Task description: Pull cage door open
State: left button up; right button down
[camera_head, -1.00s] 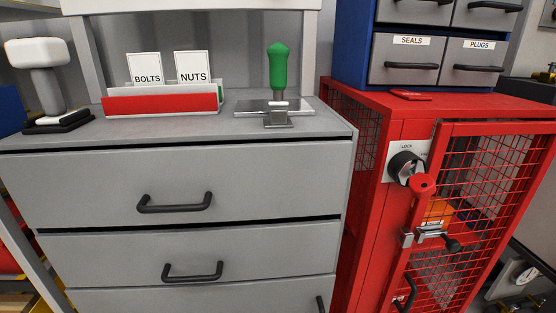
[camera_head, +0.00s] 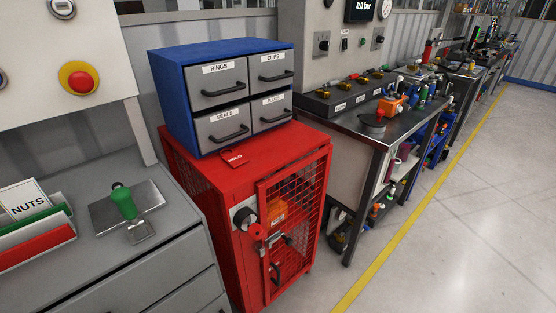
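The red cage (camera_head: 212,186) stands right of the grey drawer cabinet. Its mesh door (camera_head: 294,218) is on the front and looks closed in its frame. A black round lock knob (camera_head: 244,217) sits on a pale plate on the post left of the door. A red round piece (camera_head: 257,231) hangs just below the knob. A metal latch with a dark knob (camera_head: 287,240) sits under it, and a dark door handle (camera_head: 275,272) is lower on the door. An orange object shows behind the mesh. Neither of my grippers is in view.
A blue drawer unit (camera_head: 172,95) stands on the cage, with a red tag (camera_head: 233,159) before it. The grey cabinet (camera_head: 185,265) adjoins on the left. A workbench (camera_head: 345,122) stands to the right. Open floor (camera_head: 460,230) lies at the right, with a yellow line.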

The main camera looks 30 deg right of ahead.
aim_at(327, 151)
jog(key=k+z, duration=0.1)
jog(key=z, duration=1.05)
jog(key=i+l, duration=0.3)
jog(key=l, duration=0.15)
jog(key=i+l+z, duration=0.15)
jog(key=l, duration=0.25)
jog(key=i+l, duration=0.05)
jog(key=i, duration=0.05)
